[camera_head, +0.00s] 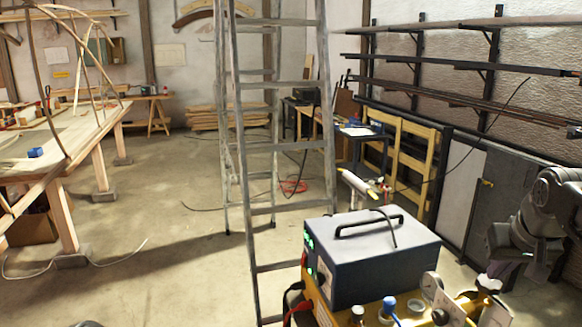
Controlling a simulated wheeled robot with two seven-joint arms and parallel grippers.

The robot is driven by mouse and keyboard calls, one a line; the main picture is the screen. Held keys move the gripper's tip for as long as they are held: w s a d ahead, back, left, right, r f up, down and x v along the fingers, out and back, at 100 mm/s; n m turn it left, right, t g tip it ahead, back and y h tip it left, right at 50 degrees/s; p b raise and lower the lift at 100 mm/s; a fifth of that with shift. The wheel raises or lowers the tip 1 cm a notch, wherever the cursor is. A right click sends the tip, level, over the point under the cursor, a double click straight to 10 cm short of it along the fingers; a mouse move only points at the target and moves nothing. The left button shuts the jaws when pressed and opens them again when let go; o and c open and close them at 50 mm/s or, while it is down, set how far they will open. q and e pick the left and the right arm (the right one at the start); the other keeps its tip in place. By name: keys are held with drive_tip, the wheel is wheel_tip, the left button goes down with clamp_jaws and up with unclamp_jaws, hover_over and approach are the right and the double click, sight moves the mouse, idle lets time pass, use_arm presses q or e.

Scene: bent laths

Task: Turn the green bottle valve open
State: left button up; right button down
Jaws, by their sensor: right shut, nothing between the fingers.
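My right gripper (508,268) hangs at the lower right, below the grey links of my right arm. It is shut and empty, just behind and to the right of the valve gear. A yellow cart (318,300) at the bottom carries pressure gauges (431,284), a blue knob (389,306) and brass fittings (357,311). I cannot pick out a green bottle valve among them; the bottles' lower parts are cut off by the frame's bottom edge. My left gripper is not in view.
A dark blue welding box (372,262) with a black handle stands on the cart. A stepladder (240,130) stands behind it. A wooden workbench (60,150) is at the left, wall racks (450,65) at the right. The floor (170,210) between is mostly clear, with some cables.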

sight(497, 290)
wheel_tip(497, 290, down, 5)
drive_tip(key=b, duration=0.3)
drive_tip(key=shift+f+b, duration=0.15)
drive_tip(key=shift+b, duration=0.15)
drive_tip(key=shift+w+d, duration=0.1)
drive_tip(key=shift+w, duration=0.05)
drive_tip(key=shift+s+d, duration=0.2)
drive_tip(key=shift+d, duration=0.25)
idle(0.5)
drive_tip(key=shift+s+d+p, duration=0.15)
drive_tip(key=shift+d+p, duration=0.15)
drive_tip(key=shift+d, duration=0.85)
